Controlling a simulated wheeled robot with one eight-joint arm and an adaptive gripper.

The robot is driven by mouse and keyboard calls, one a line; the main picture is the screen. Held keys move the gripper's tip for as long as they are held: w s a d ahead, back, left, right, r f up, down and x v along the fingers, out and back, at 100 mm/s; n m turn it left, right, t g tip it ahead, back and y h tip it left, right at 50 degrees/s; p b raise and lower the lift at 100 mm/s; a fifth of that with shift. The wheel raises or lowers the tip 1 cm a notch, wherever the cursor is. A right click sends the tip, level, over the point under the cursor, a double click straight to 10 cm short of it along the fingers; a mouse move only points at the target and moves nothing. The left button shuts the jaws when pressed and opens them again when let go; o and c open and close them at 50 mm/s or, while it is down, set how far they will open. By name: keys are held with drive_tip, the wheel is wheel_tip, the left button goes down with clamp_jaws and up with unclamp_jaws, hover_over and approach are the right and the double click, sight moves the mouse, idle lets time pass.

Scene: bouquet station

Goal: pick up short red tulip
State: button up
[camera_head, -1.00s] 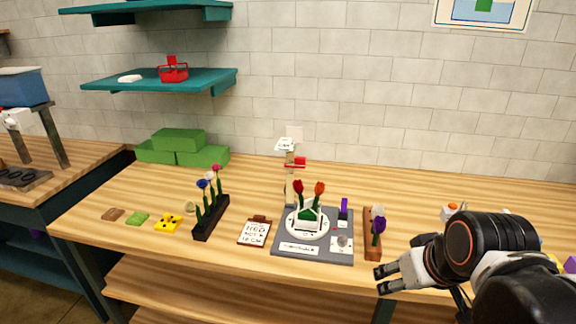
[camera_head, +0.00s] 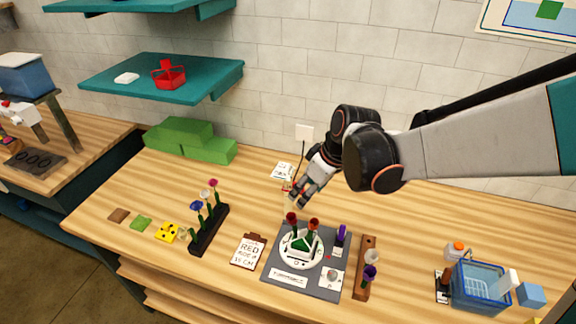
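Two red tulips stand in a white holder with a green part on the round white plate (camera_head: 287,259) of the grey station mat (camera_head: 262,277). The left tulip (camera_head: 291,218) is darker red; the right tulip (camera_head: 313,225) is more orange-red. I cannot tell which is the short one. My gripper (camera_head: 297,199) is just above and behind the two blooms in the picture, fingers pointing down and left. The fingers look apart with nothing between them. I cannot tell whether they touch a bloom.
A black rack (camera_head: 209,230) with several flowers stands left of the clipboard (camera_head: 248,251). A brown rack (camera_head: 361,284) with white and purple flowers stands right of the mat. A blue basket (camera_head: 480,287) sits further right. Green blocks (camera_head: 190,140) are at the back left.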

drive_tip(key=b, duration=0.1)
approach(293, 213)
drive_tip(key=x, duration=0.5)
drive_tip(key=shift+w+a, duration=0.1)
drive_tip(key=shift+w, duration=0.2)
drive_tip(key=shift+s+b+x, duration=0.15)
drive_tip(key=shift+b+x, duration=0.05)
drive_tip(key=shift+x, duration=1.05)
drive_tip(key=shift+s+b+x, duration=0.15)
drive_tip(key=shift+x, duration=1.15)
drive_tip(key=c, duration=0.8)
